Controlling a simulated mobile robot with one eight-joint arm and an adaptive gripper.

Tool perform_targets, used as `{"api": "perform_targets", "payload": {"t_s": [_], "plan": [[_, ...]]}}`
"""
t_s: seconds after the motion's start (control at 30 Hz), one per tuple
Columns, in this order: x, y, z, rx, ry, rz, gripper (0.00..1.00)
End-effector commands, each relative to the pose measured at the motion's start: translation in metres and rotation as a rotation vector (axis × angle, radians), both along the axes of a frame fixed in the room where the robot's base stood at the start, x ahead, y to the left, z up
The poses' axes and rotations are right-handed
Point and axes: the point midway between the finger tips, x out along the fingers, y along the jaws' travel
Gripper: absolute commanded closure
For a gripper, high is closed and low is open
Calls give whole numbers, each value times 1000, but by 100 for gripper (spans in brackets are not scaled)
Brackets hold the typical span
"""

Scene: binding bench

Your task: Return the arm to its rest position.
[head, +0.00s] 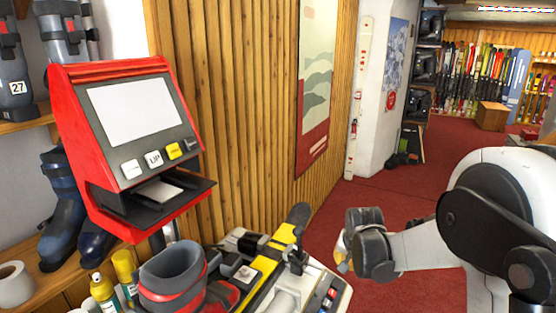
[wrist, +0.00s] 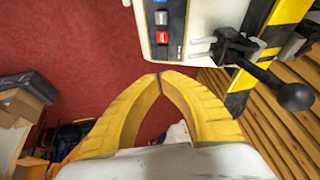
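My arm reaches in from the right side of the head view, over the red carpet. My gripper (head: 343,255) is at the right of the binding bench (head: 338,288), and its fingers are mostly hidden behind my own wrist there. In the wrist view my gripper (wrist: 160,77) shows two yellow fingers with their tips meeting. Nothing shows between them. The bench (wrist: 202,20) appears at the top of the wrist view, past the fingertips, with its coloured buttons and a black lever with a round knob. I cannot tell the exact gap between fingers and bench.
A red kiosk (head: 135,140) stands left of the bench. A grey and red ski boot (head: 172,275) stands by the bench, next to spray cans (head: 104,290). Cardboard boxes (wrist: 22,103) show at the wrist view's left. Red carpet (head: 400,205) is open behind my arm.

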Motion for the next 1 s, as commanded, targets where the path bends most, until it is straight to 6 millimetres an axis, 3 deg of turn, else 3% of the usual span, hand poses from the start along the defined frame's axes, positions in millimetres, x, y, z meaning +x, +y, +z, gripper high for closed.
{"api": "perform_targets", "payload": {"t_s": [0.1, 0.2, 0.4, 0.53, 0.7, 0.83, 1.0], "plan": [[-37, 9, 45, -17, -23, 60, 100], [-70, 15, 76, -34, -44, 112, 100], [-144, 27, 116, -70, -86, 216, 100], [-194, 34, 127, -95, -114, 282, 100], [-247, 41, 125, -127, -147, 354, 100], [-271, 43, 119, -144, -164, 391, 100], [-283, 45, 115, -153, -173, 409, 100]]}}
